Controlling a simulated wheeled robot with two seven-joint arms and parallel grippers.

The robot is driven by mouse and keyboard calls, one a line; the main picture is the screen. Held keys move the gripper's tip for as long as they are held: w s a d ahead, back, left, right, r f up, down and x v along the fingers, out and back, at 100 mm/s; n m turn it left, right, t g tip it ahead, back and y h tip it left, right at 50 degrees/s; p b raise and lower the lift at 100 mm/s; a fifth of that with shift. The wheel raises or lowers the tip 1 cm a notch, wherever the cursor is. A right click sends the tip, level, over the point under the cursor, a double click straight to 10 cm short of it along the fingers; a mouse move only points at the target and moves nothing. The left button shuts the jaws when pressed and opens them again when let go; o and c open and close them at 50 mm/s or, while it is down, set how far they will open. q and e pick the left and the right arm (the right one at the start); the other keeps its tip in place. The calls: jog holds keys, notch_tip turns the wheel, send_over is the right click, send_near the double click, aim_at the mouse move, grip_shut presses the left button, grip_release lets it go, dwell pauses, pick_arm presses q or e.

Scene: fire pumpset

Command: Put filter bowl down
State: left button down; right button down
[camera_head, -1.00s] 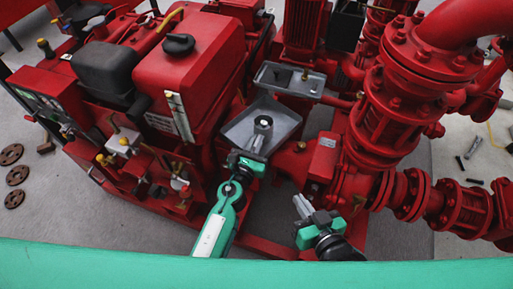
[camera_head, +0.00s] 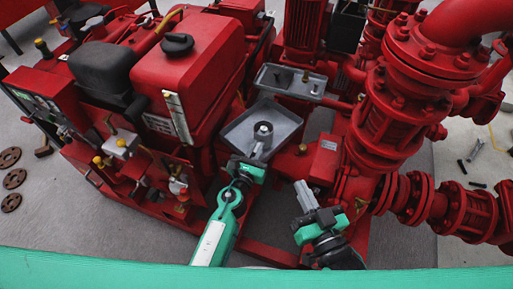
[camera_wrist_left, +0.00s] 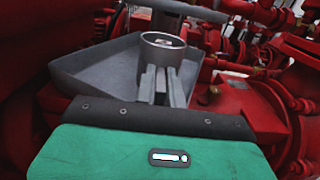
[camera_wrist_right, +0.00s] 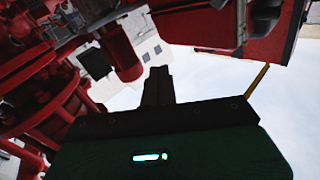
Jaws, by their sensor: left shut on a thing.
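The filter bowl (camera_head: 263,129) is a small grey cup with an open top, over the grey tray (camera_head: 284,116) on the red pumpset. My left gripper (camera_head: 258,150) is shut on the bowl's near side. In the left wrist view the bowl (camera_wrist_left: 162,45) stands upright between the fingertips (camera_wrist_left: 163,78), with the tray (camera_wrist_left: 95,70) behind and around it. Whether the bowl's bottom touches the tray is hidden. My right gripper (camera_head: 305,193) is apart from the bowl, at the lower right, with its fingers together and nothing visible between them (camera_wrist_right: 158,82).
The red tank (camera_head: 190,65) stands left of the tray, and a red box (camera_head: 326,158) and large flanged pipes (camera_head: 385,125) stand right. Loose discs (camera_head: 12,179) lie on the floor at left.

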pick_arm(q)
jog(key=shift+f, duration=0.25)
jog(key=c, duration=1.5)
grip_release()
jog(key=shift+s+f, duration=0.1)
pick_arm(e)
jog(key=shift+w+d+r+t, duration=0.2)
jog(key=shift+r+t, duration=0.1)
jog(key=shift+r, duration=0.2)
jog(key=shift+w+d+r+t, duration=0.15)
jog(key=shift+r+t, duration=0.15)
jog(key=shift+r, duration=0.15)
